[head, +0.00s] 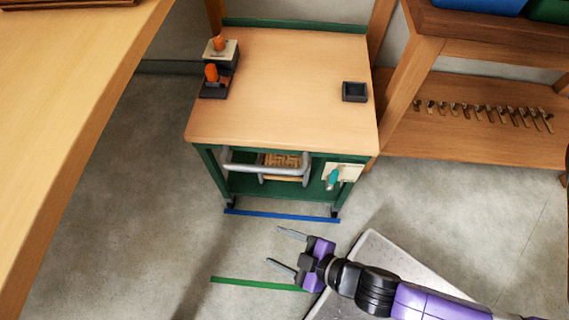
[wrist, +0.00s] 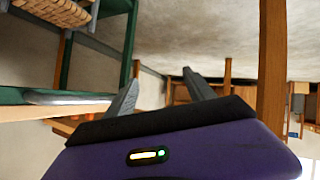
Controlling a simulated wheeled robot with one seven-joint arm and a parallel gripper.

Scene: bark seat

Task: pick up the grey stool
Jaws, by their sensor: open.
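No whole grey stool stands out plainly. A grey rounded bar (head: 240,167) shows just under the front of the small bench's top, with a woven panel (head: 283,160) behind it. I cannot tell whether these belong to the stool. The woven panel also shows at the top left of the wrist view (wrist: 55,10), with a grey bar (wrist: 70,97) below it. My gripper (head: 286,250) is open and empty, in front of the bench and apart from it, its fingers pointing left. Both fingers show in the wrist view (wrist: 160,85) with nothing between them.
The green-framed bench (head: 285,80) carries orange-handled tools (head: 211,75) and a small dark tray (head: 354,92). A wooden table (head: 60,110) borders the left. A shelf with several hooks (head: 480,135) stands right. Blue (head: 285,216) and green (head: 255,284) strips mark open floor.

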